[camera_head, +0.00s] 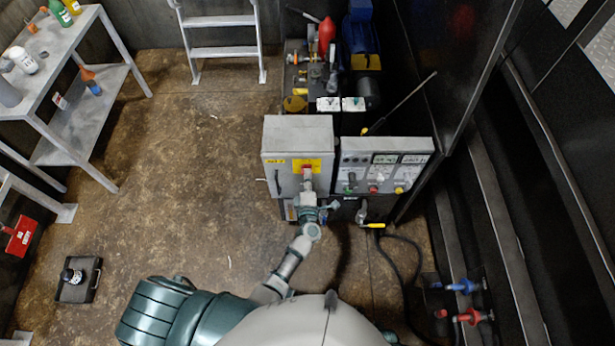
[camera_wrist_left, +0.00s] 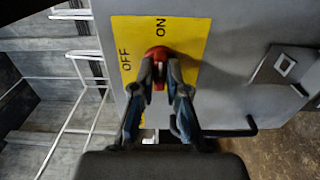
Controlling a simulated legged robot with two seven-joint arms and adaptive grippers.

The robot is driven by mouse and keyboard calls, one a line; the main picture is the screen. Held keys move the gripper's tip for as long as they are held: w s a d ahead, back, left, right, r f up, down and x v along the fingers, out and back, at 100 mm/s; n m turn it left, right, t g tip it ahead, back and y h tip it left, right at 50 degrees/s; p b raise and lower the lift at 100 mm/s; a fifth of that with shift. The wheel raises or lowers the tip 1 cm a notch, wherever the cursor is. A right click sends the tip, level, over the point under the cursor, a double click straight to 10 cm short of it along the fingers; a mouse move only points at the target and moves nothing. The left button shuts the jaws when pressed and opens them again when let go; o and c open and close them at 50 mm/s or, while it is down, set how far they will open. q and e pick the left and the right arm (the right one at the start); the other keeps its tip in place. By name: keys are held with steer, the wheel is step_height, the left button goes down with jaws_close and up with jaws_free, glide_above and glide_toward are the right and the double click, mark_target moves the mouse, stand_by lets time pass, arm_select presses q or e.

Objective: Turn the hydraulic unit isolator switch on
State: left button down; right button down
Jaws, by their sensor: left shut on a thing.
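The isolator switch is a red knob (camera_head: 307,171) on a yellow plate (camera_head: 299,166) on the front of a grey box (camera_head: 298,137). In the left wrist view the red knob (camera_wrist_left: 157,54) sits between "OFF" and "ON" on the yellow plate (camera_wrist_left: 188,32), and that picture is turned sideways. My left gripper (camera_wrist_left: 160,75) is shut on the red knob, with one finger on each side. In the head view the left gripper (camera_head: 307,186) reaches the box front from below. Its fingers hide part of the knob. My right gripper is not in view.
A control panel (camera_head: 385,158) with buttons and gauges stands right of the box. A black handle (camera_head: 277,182) is on the box's left side. A yellow-handled valve (camera_head: 374,225) and hoses are lower right. Shelves (camera_head: 85,110) stand at left, with open floor between.

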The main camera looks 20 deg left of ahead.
arm_select(q)
steer(key=shift+s+d+f, duration=0.1)
steer(key=shift+f, duration=0.15)
steer(key=c, duration=1.2)
jaws_free()
steer(key=shift+r, duration=0.1)
steer(key=v, duration=1.1)
steer(key=shift+s+d, duration=0.2)
steer(key=shift+s, duration=0.1)
